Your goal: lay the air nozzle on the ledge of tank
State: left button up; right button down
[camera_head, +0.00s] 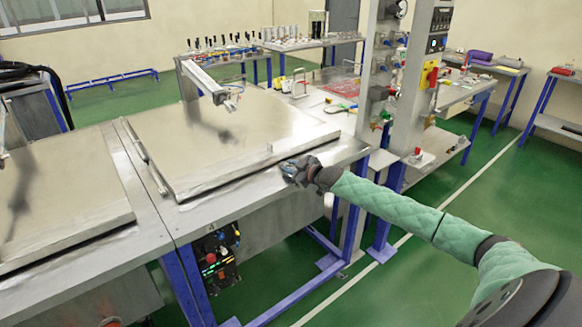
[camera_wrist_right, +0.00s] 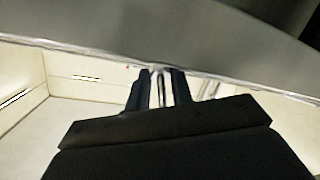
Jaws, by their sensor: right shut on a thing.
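A metal ledge (camera_head: 345,152) runs along the lid's right and front edges. My right gripper (camera_head: 288,168) is at the ledge near the lid's front right corner. In the right wrist view my right gripper (camera_wrist_right: 160,84) is shut on a slim, silvery piece (camera_wrist_right: 161,88) between its dark fingers. It is probably the air nozzle, but most of it is hidden. I cannot tell whether it touches the ledge. My left gripper does not show clearly.
A second metal lid (camera_head: 60,190) lies at the left. A grey post (camera_head: 412,85) with valves and gauges stands behind my right arm. A control panel (camera_head: 218,258) with lit buttons sits below the tank's front. Tables with small parts stand at the back.

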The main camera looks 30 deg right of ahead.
dwell(0.3)
jog(key=c, duration=1.1)
grip_release()
jog(key=shift+c, duration=0.2)
jog(key=p+v, duration=0.4)
jog(key=v, duration=0.3)
jog(key=shift+s, duration=0.1)
